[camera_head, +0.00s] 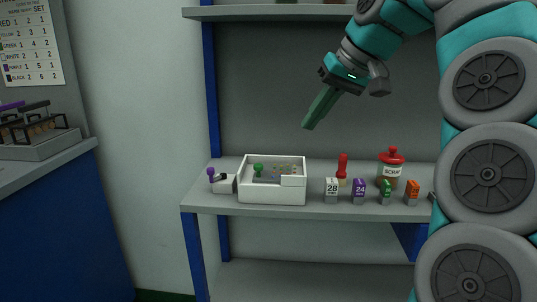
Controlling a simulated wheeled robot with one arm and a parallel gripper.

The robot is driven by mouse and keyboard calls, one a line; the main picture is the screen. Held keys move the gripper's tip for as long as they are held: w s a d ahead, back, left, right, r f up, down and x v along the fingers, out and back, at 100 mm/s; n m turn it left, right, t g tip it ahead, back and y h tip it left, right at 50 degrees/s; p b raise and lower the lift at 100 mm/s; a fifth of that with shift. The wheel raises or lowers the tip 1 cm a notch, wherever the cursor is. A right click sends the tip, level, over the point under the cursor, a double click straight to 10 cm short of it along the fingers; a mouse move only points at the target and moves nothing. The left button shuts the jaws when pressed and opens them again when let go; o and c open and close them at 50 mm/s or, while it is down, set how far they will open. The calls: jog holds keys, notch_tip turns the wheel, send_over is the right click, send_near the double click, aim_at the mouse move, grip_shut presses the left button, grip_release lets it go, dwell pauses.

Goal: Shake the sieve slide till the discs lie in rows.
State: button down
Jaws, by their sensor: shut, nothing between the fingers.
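A white open box (262,197) stands on the shelf, left of its middle. A green knob (258,168) stands up inside it at the left; I take it for the handle of the sieve slide, whose plate is mostly hidden by the box's front wall. Small coloured specks, likely the discs (281,173), show to the right of the knob; I cannot tell whether they lie in rows. My gripper (309,123) is shut and empty. It hangs in free air, tilted down to the left, above and apart from the box and knob.
A white block with a purple knob (211,173) sits left of the box. To the right are a red-handled tool (342,167), a scrap jar (391,170) and several numbered coloured tags (359,188). An upper shelf (270,13) hangs overhead. A blue-fronted counter (65,220) with a rack stands at left.

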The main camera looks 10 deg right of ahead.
aim_at(260, 165)
jog(key=shift+m, duration=0.4)
jog(key=b+x, duration=0.1)
jog(key=x, duration=0.1)
jog(key=b+x, duration=0.1)
jog(key=x, duration=0.1)
jog(key=d+b+x, duration=0.1)
jog(key=x, duration=0.1)
jog(key=shift+a+f, duration=0.1)
jog(key=shift+f, duration=0.45)
jog(key=x, duration=0.3)
jog(key=shift+a+f, duration=0.1)
jog(key=shift+a, duration=0.05)
jog(key=a, duration=0.3)
jog(key=shift+w+f, duration=0.35)
jog(key=shift+f, duration=0.05)
jog(key=shift+w+a+f, duration=0.1)
jog(key=shift+a+f, duration=0.05)
jog(key=shift+a, duration=0.4)
jog(key=shift+w+a+p, duration=0.2)
jog(key=shift+w+a, duration=0.05)
jog(key=shift+a, duration=0.4)
jog(key=shift+w+a+p, duration=0.15)
jog(key=shift+w+a, duration=0.05)
jog(key=shift+a, duration=0.5)
